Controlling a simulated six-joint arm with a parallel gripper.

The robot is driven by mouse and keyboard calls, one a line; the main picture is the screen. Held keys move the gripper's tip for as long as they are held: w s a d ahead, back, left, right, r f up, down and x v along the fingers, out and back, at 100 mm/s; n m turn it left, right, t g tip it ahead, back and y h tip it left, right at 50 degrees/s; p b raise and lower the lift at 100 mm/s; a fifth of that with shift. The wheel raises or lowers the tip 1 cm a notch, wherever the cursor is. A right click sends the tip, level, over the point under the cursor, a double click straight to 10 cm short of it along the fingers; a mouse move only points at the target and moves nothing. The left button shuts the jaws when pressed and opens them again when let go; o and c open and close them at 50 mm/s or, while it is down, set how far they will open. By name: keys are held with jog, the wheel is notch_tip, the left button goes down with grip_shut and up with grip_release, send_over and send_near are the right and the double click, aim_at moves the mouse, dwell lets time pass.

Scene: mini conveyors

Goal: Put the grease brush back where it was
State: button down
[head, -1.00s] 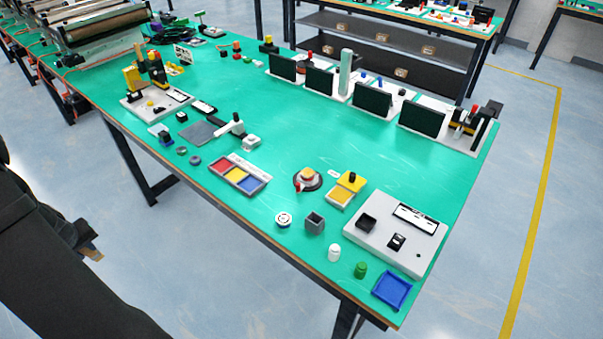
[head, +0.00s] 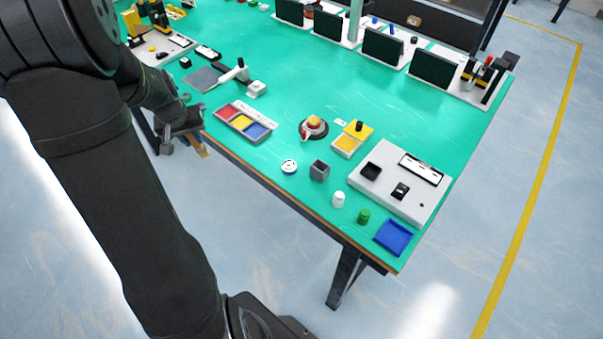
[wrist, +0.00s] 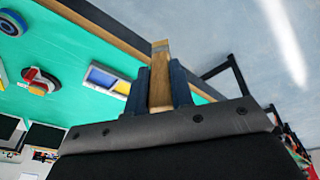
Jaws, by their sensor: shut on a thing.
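The bristles are not clear in either view. A small grey open-topped cup (head: 319,171) stands on the green table near the front edge, apart from my gripper.
Near the front edge are a tray with red, yellow and blue sections (head: 243,122), a round white tin (head: 289,167), a white bottle (head: 338,200), a green cap (head: 363,217) and a blue tray (head: 394,237). The middle of the green table (head: 310,80) is clear.

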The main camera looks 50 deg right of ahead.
jog(key=s+d+r+m+g, duration=0.1)
jog(key=s+d+r+m, duration=0.2)
jog(key=s+d, duration=0.55)
jog(key=s+d+r+m+g, duration=0.1)
jog(key=s+d+r+m, duration=0.2)
jog(key=s+d, duration=0.55)
jog(key=s+r+m+y, duration=0.1)
jog(key=s+r+m, duration=0.15)
jog(key=s, duration=0.85)
jog(key=s+r+m+y, duration=0.1)
jog(key=s+r+m, duration=0.15)
jog(key=s, duration=0.85)
jog(key=w+d+f, duration=0.1)
jog(key=w+f, duration=0.9)
jog(key=f, duration=0.1)
jog(key=shift+w+d, duration=0.35)
jog(key=shift+d, duration=0.05)
jog(key=shift+f, duration=0.1)
jog(key=c, duration=1.3)
grip_release()
jog(key=shift+o, duration=0.2)
